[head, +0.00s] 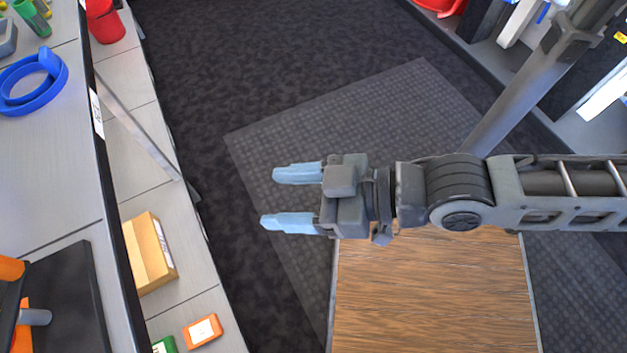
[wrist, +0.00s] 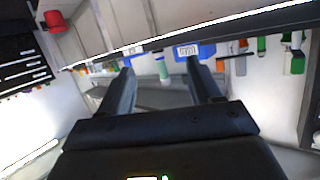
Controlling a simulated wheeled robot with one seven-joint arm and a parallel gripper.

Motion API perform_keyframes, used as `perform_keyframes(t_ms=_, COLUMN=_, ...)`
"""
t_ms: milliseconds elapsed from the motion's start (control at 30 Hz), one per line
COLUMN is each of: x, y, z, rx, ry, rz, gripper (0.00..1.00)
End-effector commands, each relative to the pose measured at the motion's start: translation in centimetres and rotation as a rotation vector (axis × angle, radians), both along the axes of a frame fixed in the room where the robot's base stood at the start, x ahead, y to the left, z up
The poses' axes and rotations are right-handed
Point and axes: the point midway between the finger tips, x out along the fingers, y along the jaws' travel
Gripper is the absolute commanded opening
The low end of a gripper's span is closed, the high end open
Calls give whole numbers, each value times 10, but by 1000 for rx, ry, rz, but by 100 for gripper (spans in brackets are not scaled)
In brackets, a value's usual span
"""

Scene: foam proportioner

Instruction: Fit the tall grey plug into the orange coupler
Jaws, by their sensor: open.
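My gripper (head: 268,197) is open and empty, with its two light blue fingertips spread over the dark floor mat, well right of the bench. Its fingers also show in the wrist view (wrist: 160,78). At the lower left edge of the head view, orange parts (head: 11,268) stand by a black panel. A short grey cylinder (head: 36,317) sticks out beside the lower orange part. These are cut off by the frame, so I cannot tell whether they are the orange coupler and the tall grey plug. Neither is clear in the wrist view.
The bench (head: 45,170) along the left holds a blue ring (head: 33,82) and green cylinders (head: 32,18). A red bucket (head: 104,22) and a cardboard box (head: 150,252) are beside it. A wooden surface (head: 435,295) lies below my arm. Open floor separates gripper and bench.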

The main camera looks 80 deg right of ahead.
Motion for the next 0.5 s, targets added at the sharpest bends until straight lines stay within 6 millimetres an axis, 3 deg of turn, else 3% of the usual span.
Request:
perform_keyframes(t_ms=33, x=-16, y=-2, z=4, rx=-21, ry=-1, rz=4, gripper=64)
perform_keyframes(t_ms=200, x=-46, y=-5, z=19, rx=-68, ry=-31, rz=22, gripper=64)
perform_keyframes(t_ms=500, x=-55, y=-5, z=26, rx=-82, ry=-46, rz=32, gripper=64)
